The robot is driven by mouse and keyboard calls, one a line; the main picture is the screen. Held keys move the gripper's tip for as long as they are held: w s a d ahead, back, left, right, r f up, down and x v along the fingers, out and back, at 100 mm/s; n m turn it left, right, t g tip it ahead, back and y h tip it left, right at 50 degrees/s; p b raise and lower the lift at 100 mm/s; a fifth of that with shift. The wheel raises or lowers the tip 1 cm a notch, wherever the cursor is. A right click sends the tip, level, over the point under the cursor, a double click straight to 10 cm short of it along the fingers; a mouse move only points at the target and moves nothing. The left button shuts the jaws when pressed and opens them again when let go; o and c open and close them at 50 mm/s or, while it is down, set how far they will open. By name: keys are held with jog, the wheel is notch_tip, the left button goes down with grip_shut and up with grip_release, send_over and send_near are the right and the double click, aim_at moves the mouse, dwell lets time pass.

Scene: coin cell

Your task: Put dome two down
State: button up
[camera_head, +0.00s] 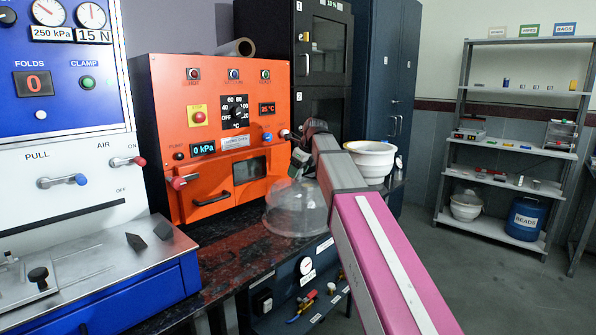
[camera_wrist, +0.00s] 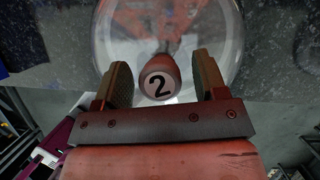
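Dome two, a clear bell-shaped dome (camera_head: 292,215), appears low over the dark speckled counter near its front edge; I cannot tell for sure whether its rim touches. In the wrist view its clear wall (camera_wrist: 226,30) spreads beyond my fingers, and its red knob (camera_wrist: 160,78) carries a black 2 on a white disc. My gripper (camera_wrist: 162,62) has one finger on each side of the knob, with a visible gap on both sides. In the head view my gripper (camera_head: 300,165) is above the dome, partly hidden by my arm.
The orange oven (camera_head: 221,150) stands behind and left of the dome. A white bowl (camera_head: 372,172) is at the right, behind my arm. The blue-and-white press (camera_head: 75,200) is at the left. Bare counter (camera_head: 225,265) lies left of the dome. A shelf rack (camera_head: 515,150) stands far right.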

jog(key=v, duration=1.2)
dwell(0.4)
